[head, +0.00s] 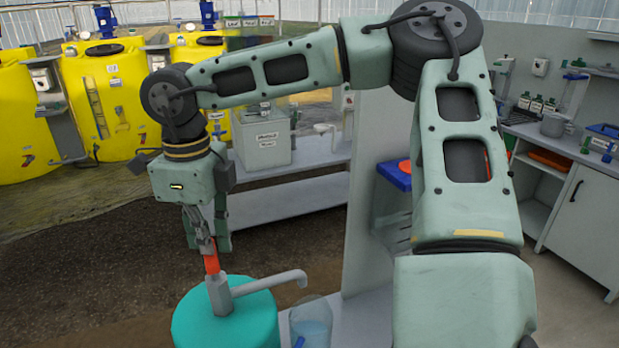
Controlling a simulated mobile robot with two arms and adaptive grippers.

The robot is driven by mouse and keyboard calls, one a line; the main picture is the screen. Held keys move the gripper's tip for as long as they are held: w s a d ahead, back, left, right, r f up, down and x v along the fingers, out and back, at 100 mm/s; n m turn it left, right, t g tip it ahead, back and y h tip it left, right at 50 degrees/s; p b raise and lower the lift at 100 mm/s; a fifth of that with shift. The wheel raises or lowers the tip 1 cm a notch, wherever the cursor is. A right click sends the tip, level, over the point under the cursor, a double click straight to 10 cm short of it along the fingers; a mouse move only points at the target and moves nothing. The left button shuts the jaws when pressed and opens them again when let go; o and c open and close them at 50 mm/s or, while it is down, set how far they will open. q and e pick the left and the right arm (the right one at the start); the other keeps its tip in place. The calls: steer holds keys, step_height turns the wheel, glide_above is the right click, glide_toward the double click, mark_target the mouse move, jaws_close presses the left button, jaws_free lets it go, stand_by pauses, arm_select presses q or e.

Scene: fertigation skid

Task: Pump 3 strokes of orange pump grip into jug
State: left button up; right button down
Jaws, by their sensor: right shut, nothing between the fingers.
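The orange pump grip (211,263) stands upright on a grey pump with a long spout (268,286), on top of a teal drum (225,325) at the bottom of the head view. The spout points right, and its tip is above and slightly left of the clear jug (311,322). The jug holds bluish liquid low down, and its base is cut off by the frame edge. My right gripper (207,245) points down just over the top of the orange grip, shut and empty. I cannot tell whether the fingertips touch the grip. My left gripper is not in view.
Several yellow tanks (110,100) stand at the back left. A grey bench with a labelled box (262,138) is behind the drum. A pale partition (378,165) rises right of the jug, partly behind my arm. A cabinet (590,215) stands far right. Floor left of the drum is clear.

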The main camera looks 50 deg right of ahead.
steer(key=shift+f+b, duration=1.5)
steer(key=shift+f, duration=0.2)
steer(key=shift+r, duration=0.1)
steer(key=shift+r+p, duration=2)
steer(key=shift+r, duration=0.95)
steer(key=shift+f, duration=0.1)
